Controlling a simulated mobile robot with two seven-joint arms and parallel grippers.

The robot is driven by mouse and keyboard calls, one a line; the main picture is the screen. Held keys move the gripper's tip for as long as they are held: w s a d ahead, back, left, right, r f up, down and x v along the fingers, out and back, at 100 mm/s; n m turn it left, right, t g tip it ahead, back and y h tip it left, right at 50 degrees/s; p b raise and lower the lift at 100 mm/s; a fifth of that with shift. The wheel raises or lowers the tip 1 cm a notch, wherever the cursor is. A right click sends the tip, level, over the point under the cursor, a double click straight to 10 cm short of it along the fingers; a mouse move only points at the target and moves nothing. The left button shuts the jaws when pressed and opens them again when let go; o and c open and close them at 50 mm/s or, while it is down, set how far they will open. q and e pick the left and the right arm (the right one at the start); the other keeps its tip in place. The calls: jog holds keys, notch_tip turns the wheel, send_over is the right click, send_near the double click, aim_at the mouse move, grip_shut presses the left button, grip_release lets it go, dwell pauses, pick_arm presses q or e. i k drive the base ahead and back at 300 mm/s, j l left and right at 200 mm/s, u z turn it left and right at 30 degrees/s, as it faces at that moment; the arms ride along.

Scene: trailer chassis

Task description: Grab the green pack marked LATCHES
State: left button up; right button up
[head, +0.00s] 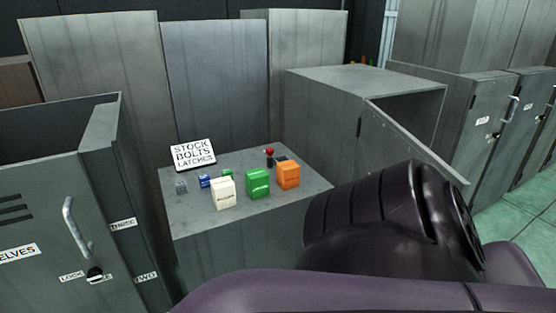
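A green pack (258,183) stands upright on top of a grey metal cabinet, between a white pack and an orange pack. Its front lettering is too small to read. A smaller green item (228,174) lies just behind the white pack. My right arm fills the lower right of the head view, in front of the cabinet's right side. Neither of my grippers shows.
The grey cabinet top (205,218) also holds a white pack (222,193), an orange pack (288,175), a small blue item (204,181) and a sign (193,154) reading STOCK BOLTS LATCHES. An open-doored cabinet (350,78) stands behind right. A locker (50,210) stands left.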

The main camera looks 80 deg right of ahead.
aim_at(257, 180)
jog(key=i+l+z, duration=0.1)
jog(key=i+z, duration=0.95)
jog(key=z, duration=0.75)
